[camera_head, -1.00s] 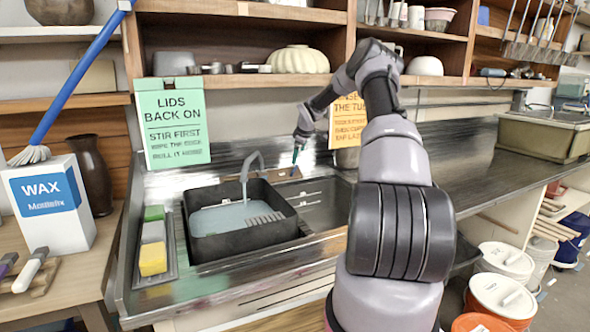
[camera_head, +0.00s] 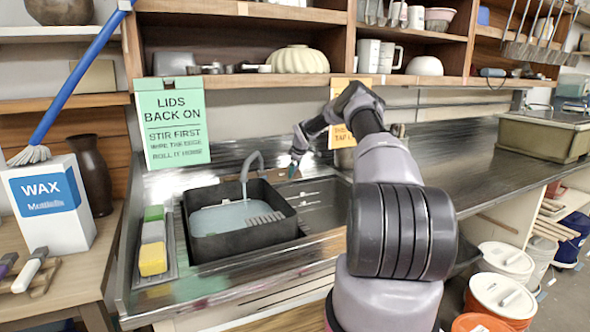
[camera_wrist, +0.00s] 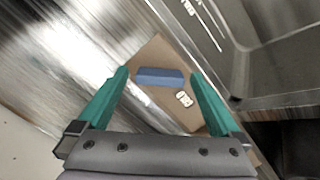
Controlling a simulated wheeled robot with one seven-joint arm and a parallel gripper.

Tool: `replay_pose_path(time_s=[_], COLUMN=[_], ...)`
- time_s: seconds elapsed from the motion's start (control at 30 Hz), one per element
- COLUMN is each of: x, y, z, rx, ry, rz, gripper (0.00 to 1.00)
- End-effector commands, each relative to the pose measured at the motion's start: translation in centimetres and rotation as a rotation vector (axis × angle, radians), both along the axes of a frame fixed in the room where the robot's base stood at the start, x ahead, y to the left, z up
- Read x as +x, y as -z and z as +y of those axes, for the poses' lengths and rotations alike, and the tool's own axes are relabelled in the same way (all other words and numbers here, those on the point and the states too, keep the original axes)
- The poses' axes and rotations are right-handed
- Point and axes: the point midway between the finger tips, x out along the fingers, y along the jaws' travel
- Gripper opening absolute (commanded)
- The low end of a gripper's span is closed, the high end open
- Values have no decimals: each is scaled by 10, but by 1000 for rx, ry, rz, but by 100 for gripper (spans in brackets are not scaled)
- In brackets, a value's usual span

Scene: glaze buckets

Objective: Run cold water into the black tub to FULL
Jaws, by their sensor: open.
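The black tub (camera_head: 245,241) stands upright in the left part of the metal sink, with pale blue-grey water (camera_head: 228,217) in it, its surface below the rim. My gripper (camera_head: 293,172) is behind the sink, to the right of the spout. In the wrist view my gripper (camera_wrist: 159,74) has its teal fingers apart, with a blue bar (camera_wrist: 160,78) between the fingertips in the picture. The bar is on a brown plate (camera_wrist: 160,55); contact cannot be told.
A tray with green, grey and yellow sponges (camera_head: 153,258) lies left of the tub. The sink's right part (camera_head: 322,205) looks empty. A green sign (camera_head: 172,122) and an orange sign hang from the shelf behind. The metal counter (camera_head: 455,160) at right is mostly clear.

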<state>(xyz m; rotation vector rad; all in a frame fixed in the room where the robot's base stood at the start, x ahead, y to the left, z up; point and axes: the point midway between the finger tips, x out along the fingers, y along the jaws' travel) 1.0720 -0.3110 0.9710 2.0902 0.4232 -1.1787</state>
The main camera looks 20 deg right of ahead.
Motion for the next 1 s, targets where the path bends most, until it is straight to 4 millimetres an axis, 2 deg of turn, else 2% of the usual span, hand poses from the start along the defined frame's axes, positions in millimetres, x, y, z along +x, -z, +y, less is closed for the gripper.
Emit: replay_pose_path(time_s=[0.03, 0.17, 0.2, 0.23, 0.27, 0.67, 1.0], x=[0, 0, 0, 0, 0, 0, 0], y=[0, 0, 0, 0, 0, -1, -1], z=[0, 0, 0, 0, 0, 0, -1], rx=[0, 0, 0, 0, 0, 51, 209], ry=[0, 0, 0, 0, 0, 72, 284], rz=[0, 0, 0, 0, 0, 2, 6], gripper=[100, 50, 35, 24, 17, 17, 17])
